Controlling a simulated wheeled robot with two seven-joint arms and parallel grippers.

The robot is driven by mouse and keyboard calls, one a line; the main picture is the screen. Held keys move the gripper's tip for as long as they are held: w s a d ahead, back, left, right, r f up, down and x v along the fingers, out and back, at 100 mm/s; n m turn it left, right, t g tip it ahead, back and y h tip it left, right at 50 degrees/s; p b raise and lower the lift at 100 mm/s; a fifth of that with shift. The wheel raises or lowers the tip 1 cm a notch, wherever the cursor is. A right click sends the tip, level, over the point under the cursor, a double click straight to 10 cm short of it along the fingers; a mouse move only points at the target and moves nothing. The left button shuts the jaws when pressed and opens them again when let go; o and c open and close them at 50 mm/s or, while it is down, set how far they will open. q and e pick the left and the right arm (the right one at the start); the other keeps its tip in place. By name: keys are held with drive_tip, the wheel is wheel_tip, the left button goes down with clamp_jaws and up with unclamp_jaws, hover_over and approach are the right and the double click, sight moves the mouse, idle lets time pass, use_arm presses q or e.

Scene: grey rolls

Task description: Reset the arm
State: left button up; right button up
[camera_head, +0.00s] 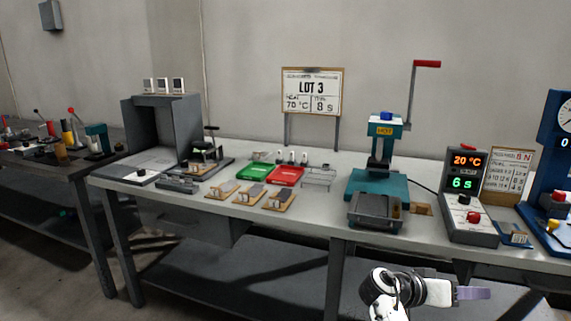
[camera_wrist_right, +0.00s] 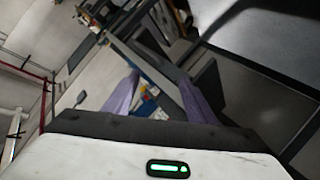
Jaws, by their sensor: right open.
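My right gripper (camera_head: 472,293) is in front of the workbench at the lower right of the head view, at the end of my white arm. Its purple fingers point to the right. In the right wrist view the two purple fingers (camera_wrist_right: 160,98) stand apart with nothing held between them. The gripper touches nothing that I can see. My left gripper does not show in either view.
The grey bench (camera_head: 300,228) carries a teal press (camera_head: 380,185), a control box (camera_head: 466,200) reading 20 °C and 6 s, a green tray (camera_head: 254,171), a red tray (camera_head: 286,176) and a "LOT 3" sign (camera_head: 312,91). A blue machine (camera_head: 550,185) stands at the right.

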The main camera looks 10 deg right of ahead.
drive_tip(key=s+a+f+n+t+y+p, duration=0.1)
drive_tip(key=s+a+f+n+t+y, duration=0.3)
drive_tip(key=f, duration=0.5)
drive_tip(key=s+a+f+n+t+y+p, duration=0.1)
drive_tip(key=s+a+f+n+t+y, duration=0.2)
drive_tip(key=a+f, duration=0.45)
drive_tip(key=s+a+f+n+y+p, duration=0.2)
drive_tip(key=s+a+n+y, duration=0.2)
drive_tip(key=s+a+y, duration=0.6)
drive_tip(key=s+a, duration=0.8)
drive_tip(key=a, duration=0.1)
drive_tip(key=shift+f+n, duration=0.2)
drive_tip(key=shift+n, duration=0.2)
